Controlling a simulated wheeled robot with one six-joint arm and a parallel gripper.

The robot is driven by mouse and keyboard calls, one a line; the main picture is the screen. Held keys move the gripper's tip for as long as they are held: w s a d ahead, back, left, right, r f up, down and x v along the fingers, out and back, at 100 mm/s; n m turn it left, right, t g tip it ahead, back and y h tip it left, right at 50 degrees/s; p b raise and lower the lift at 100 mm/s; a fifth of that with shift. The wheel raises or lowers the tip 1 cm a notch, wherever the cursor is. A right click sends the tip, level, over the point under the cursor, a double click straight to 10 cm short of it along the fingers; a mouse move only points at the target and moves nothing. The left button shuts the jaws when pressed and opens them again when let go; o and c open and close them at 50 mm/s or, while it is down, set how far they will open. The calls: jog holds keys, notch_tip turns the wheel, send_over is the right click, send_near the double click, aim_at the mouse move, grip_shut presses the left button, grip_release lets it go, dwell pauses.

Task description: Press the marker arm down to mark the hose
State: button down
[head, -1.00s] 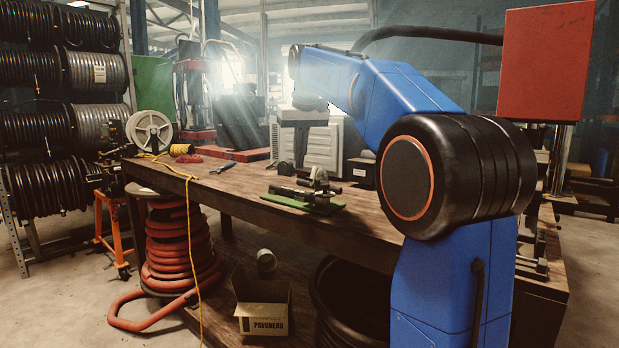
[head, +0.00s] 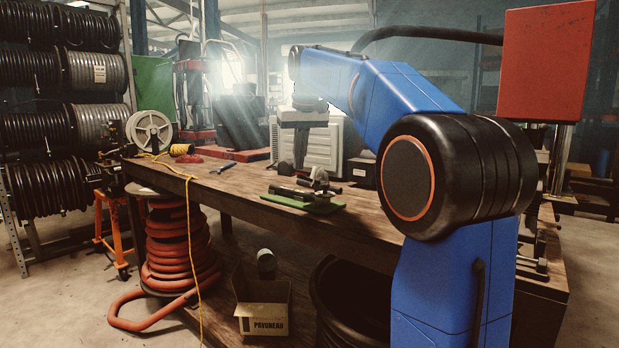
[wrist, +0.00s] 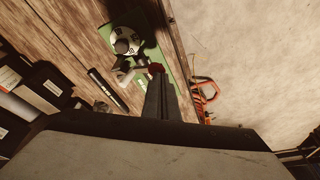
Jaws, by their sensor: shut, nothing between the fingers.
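The marking device stands on a green base plate (head: 318,209) on the wooden bench. In the wrist view its round black-and-white part (wrist: 124,42) shows on the green base (wrist: 136,75). A small red knob (wrist: 156,68), which looks like the end of the marker arm, is right by my fingertips. I cannot tell whether they touch it. A black rod with pale markings (wrist: 107,89), perhaps the hose, lies beside the device. My gripper (wrist: 158,78) is shut and empty, pointing down over the device. In the head view its fingertips are hard to make out.
A wrench-like tool (head: 222,168) and a white reel (head: 149,132) lie further left on the bench (head: 240,195). A yellow cord (head: 193,230) hangs over the front edge. Dark boxes (wrist: 38,95) stand left of the device in the wrist view. The bench left of the device is mostly clear.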

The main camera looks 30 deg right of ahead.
aim_at(299, 173)
jog(key=shift+f, duration=2.1)
jog(key=shift+r, duration=0.1)
notch_tip(299, 173, up, 13)
dwell(1.3)
dwell(0.4)
